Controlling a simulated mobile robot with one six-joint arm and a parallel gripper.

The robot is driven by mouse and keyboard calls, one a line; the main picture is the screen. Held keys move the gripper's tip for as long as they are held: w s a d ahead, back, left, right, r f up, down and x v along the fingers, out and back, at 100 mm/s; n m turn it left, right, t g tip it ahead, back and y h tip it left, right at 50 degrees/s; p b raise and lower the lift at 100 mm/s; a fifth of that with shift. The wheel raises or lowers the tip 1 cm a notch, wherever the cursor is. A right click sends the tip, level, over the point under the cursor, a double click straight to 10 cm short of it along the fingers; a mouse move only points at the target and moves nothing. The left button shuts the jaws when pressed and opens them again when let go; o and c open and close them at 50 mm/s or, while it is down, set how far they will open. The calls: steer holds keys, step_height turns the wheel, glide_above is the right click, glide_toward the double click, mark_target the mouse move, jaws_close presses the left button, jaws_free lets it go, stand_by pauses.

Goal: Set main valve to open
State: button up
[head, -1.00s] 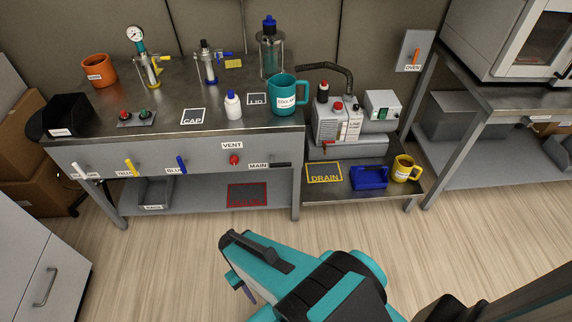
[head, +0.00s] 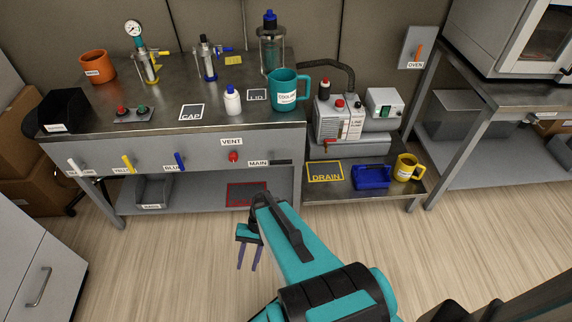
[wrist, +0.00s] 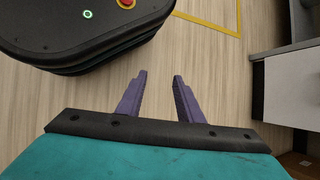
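The main valve handle (head: 281,163) is a dark, horizontal bar at the right end of the bench's front panel. The white MAIN label (head: 258,164) is just left of it. My gripper (head: 246,268) is in front of the bench, nearer to me and lower in the picture than the valve, with its fingers pointing down. Its two purple fingers are apart and empty. In the wrist view, my gripper (wrist: 158,76) is also open, with only floor between and beyond the fingers. The valve is not in the wrist view.
The panel also carries a red vent knob (head: 233,156), a blue handle (head: 180,162), a yellow handle (head: 130,164) and a white handle (head: 74,165). A low shelf with a drain mat (head: 325,171), blue tray (head: 371,177) and yellow mug (head: 406,168) stands right. Floor before the bench is clear.

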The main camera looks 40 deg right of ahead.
steer(key=w+d+r+m+t+y+b, duration=0.25)
steer(key=w+d+r+t, duration=0.2)
steer(key=d, duration=0.45)
steer(key=w+d+r+m+t+y+b, duration=0.15)
steer(key=w+d+r+m+t, duration=0.3)
steer(key=d, duration=0.45)
steer(key=s+d+r+m+t+b, duration=0.1)
steer(key=s+d+r+t, duration=0.1)
steer(key=d+r, duration=0.4)
steer(key=s+d+r+m+t+h+b, duration=0.1)
steer(key=d+r+t, duration=0.3)
steer(key=d, duration=1.1)
step_height(320, 180, up, 2)
steer(key=shift+s+m+t+h+b, duration=0.3)
steer(key=shift+s+m+t+b, duration=0.1)
steer(key=shift+s+m+b, duration=0.25)
steer(key=shift+a, duration=0.15)
